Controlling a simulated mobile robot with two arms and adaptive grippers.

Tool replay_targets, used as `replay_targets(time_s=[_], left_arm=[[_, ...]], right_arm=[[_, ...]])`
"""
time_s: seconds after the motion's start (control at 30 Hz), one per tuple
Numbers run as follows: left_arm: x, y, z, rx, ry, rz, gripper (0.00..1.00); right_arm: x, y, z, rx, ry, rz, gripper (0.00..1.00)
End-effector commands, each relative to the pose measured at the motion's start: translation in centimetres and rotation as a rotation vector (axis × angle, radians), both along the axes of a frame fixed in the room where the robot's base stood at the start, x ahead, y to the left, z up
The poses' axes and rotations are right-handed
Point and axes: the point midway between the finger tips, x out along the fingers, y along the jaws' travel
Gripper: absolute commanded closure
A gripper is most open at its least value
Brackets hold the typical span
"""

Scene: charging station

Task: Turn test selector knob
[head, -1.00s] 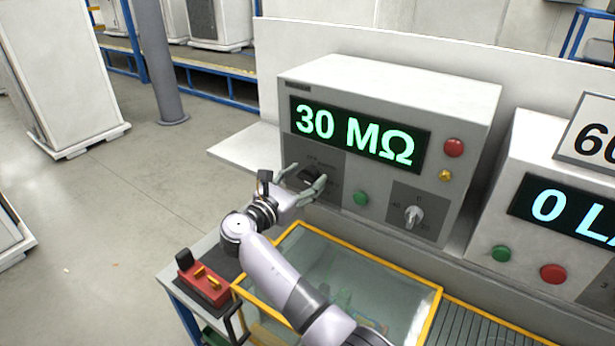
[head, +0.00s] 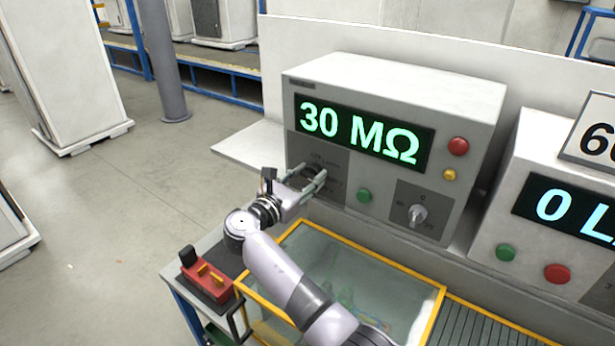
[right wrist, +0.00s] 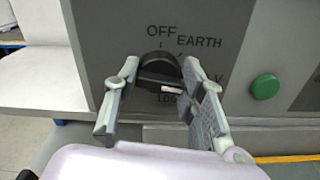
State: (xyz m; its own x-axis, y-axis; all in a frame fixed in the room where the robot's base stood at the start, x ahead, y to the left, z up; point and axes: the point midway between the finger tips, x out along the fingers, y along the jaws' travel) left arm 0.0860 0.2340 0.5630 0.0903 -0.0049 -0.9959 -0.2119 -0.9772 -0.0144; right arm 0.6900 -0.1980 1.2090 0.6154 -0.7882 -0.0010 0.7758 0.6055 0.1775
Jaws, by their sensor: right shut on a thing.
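The test selector knob (right wrist: 158,68) is black and round, on a dark panel with labels around it; "OFF" and "EARTH" are readable above it. In the right wrist view a white mark shows low on its front. In the head view the knob (head: 311,174) is mostly hidden by my gripper. My right gripper (head: 312,178) is shut on the knob, one finger on each side. In the right wrist view its fingers (right wrist: 163,78) straddle the knob. My left gripper is not in view.
The tester box (head: 400,82) has a green display reading "30 MΩ". A green button (head: 364,195), a second knob (head: 418,214), a red button (head: 458,146) and a yellow button (head: 449,174) are on its front. A yellow-framed clear cover (head: 385,277) lies below.

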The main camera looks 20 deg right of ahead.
Motion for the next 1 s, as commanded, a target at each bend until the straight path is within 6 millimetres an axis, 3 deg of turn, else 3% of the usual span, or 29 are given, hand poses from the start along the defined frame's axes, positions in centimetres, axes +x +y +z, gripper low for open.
replay_targets(time_s=[0.37,1.0], left_arm=[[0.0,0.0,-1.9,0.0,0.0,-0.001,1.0],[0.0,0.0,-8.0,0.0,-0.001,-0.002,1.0]], right_arm=[[0.0,0.0,-0.3,0.098,-0.129,0.0,0.91],[-0.2,-0.2,-0.5,0.43,-0.555,-0.001,0.91]])
